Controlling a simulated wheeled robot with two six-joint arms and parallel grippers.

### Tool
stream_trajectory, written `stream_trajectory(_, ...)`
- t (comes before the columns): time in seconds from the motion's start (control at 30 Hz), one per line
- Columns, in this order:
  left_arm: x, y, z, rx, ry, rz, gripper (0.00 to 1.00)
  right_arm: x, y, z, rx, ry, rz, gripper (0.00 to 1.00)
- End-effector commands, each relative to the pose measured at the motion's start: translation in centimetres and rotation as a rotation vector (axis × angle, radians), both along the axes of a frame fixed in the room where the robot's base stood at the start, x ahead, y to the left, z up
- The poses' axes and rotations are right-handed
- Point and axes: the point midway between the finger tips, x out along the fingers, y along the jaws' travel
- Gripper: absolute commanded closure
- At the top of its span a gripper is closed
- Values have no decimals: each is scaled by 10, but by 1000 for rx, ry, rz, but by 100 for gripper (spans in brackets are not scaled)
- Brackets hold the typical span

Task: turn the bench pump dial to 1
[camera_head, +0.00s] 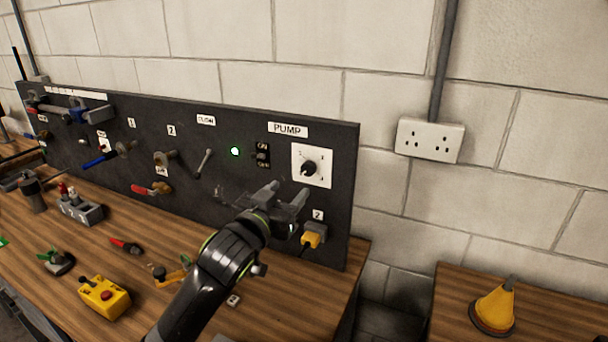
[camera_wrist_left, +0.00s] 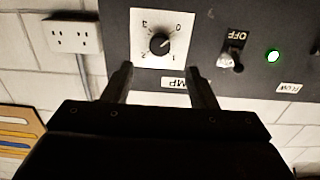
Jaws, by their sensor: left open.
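The pump dial (camera_head: 309,168) is a black round knob on a white square plate, below the PUMP label (camera_head: 288,129) on the dark panel. In the left wrist view the dial (camera_wrist_left: 160,44) appears upside down, with numbers around it. A pale mark on the knob seems to point towards the 0 side, but it is too small to be sure. My left gripper (camera_head: 287,192) is open and empty, below and in front of the dial. In the left wrist view its fingers (camera_wrist_left: 160,76) stand apart, short of the knob. My right gripper is not in view.
An on/off switch (camera_head: 262,155) and a lit green lamp (camera_head: 235,151) sit left of the dial. A yellow plug (camera_head: 311,236) is below it. Levers and valves fill the panel's left. A yellow box (camera_head: 104,297) and loose parts lie on the wooden bench.

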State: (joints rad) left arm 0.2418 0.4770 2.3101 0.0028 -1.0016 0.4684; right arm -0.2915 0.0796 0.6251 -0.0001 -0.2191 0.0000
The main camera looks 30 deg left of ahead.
Motion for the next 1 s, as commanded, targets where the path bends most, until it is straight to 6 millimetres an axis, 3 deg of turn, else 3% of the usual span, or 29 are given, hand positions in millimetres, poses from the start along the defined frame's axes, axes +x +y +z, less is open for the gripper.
stream_trajectory(0.3,55,3,2,-2,0,0,48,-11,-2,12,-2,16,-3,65)
stream_trajectory(0.5,78,4,1,0,1,0,48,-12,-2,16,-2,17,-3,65)
stream_trajectory(1.0,88,5,0,0,0,-1,51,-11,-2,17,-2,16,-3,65)
